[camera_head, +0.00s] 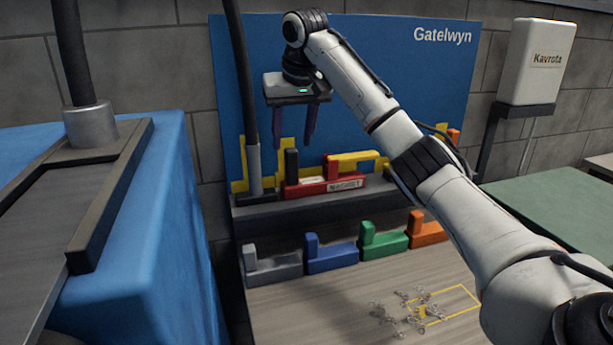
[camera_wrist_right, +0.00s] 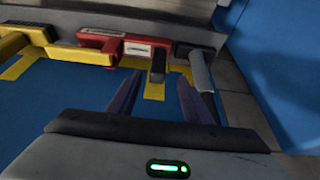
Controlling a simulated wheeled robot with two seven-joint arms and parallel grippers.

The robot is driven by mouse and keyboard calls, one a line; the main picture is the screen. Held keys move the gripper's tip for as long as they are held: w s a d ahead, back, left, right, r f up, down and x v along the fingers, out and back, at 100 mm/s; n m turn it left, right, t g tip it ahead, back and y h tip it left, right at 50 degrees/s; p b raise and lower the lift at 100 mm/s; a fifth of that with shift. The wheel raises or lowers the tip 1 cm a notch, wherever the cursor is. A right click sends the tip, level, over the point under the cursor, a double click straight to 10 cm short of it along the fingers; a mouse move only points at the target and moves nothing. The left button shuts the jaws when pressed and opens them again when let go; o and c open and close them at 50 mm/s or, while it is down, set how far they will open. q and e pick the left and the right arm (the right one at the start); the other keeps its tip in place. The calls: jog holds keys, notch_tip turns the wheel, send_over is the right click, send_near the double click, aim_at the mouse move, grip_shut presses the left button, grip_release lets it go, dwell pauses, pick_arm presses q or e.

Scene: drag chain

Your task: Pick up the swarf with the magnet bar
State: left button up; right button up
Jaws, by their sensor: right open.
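The red magnet bar (camera_head: 318,188), with a white label reading MAGNET, rests on a dark ledge at the foot of the blue backboard. A black upright post (camera_head: 291,163) stands at its left end. In the right wrist view the red bar (camera_wrist_right: 108,46) lies beyond my fingertips. My right gripper (camera_head: 293,140) is open and empty, pointing down above the bar's left end. In the right wrist view its two fingers (camera_wrist_right: 159,76) are spread, with the dark post between them in line of sight. The swarf (camera_head: 408,312), small silvery curls, lies scattered on the wooden table. My left gripper is out of sight.
A yellow block (camera_head: 352,161) sits behind the bar. Grey (camera_head: 272,268), blue (camera_head: 330,258), green (camera_head: 384,243) and orange (camera_head: 427,232) blocks line the table's back. A yellow outline (camera_head: 455,315) marks the table near the swarf. A blue machine (camera_head: 165,230) stands left; a dark vertical pole (camera_head: 243,90) is close left of my gripper.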

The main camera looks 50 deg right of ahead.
aim_at(291, 161)
jog(key=x, duration=0.2)
jog(key=shift+s+d+f, duration=0.1)
jog(key=shift+f, duration=0.3)
jog(key=shift+p+x, duration=0.55)
jog(key=shift+x, duration=2.45)
jog(key=shift+d+r, duration=0.15)
jog(key=shift+d, duration=0.05)
grip_shut()
